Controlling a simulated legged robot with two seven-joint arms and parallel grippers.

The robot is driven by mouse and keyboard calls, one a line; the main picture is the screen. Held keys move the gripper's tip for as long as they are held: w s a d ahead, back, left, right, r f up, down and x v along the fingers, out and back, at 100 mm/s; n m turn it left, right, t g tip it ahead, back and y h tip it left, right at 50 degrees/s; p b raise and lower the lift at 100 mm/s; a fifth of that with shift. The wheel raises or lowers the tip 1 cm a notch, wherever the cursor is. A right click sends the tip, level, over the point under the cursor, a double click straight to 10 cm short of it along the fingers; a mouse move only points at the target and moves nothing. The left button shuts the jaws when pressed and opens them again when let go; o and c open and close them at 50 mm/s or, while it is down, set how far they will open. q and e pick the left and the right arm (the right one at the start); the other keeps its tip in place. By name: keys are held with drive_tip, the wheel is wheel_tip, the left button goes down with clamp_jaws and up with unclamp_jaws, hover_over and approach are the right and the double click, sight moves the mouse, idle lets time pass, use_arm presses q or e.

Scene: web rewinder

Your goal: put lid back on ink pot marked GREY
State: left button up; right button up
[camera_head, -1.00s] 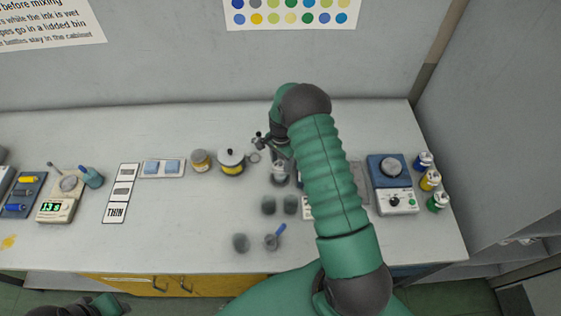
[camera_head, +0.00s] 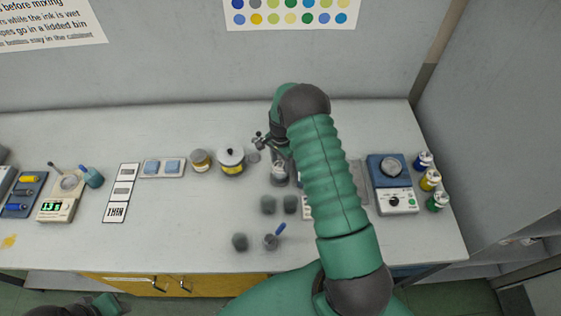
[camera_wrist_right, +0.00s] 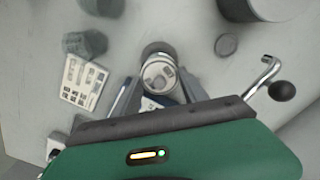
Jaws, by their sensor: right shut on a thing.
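My right gripper (camera_wrist_right: 158,92) is shut around a small pale, round-topped jar (camera_wrist_right: 160,74); this jar also shows beside my arm in the head view (camera_head: 279,174). I cannot read its label or tell what covers its top. A flat grey disc (camera_head: 253,156), like a lid, lies on the bench left of the gripper; it also shows apart from the fingers in the wrist view (camera_wrist_right: 226,45). No GREY marking is legible. My left arm shows only partly at the bottom left of the head view, with its fingers not visible.
A yellow-banded pot with a black knob (camera_head: 231,163) and a yellow-labelled tub (camera_head: 200,160) stand left of the disc. Dark cups (camera_head: 268,205) stand nearer me. A bent rod with a black ball (camera_wrist_right: 282,90) is close to the gripper. The bench front left (camera_head: 185,225) is clear.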

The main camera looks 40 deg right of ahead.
drive_tip(key=shift+f, duration=0.1)
idle(0.5)
drive_tip(key=o, duration=1.4)
drive_tip(key=shift+o, duration=0.3)
drive_tip(key=o, duration=0.4)
drive_tip(key=shift+r+p, duration=2.3)
drive_tip(key=shift+r, duration=1.25)
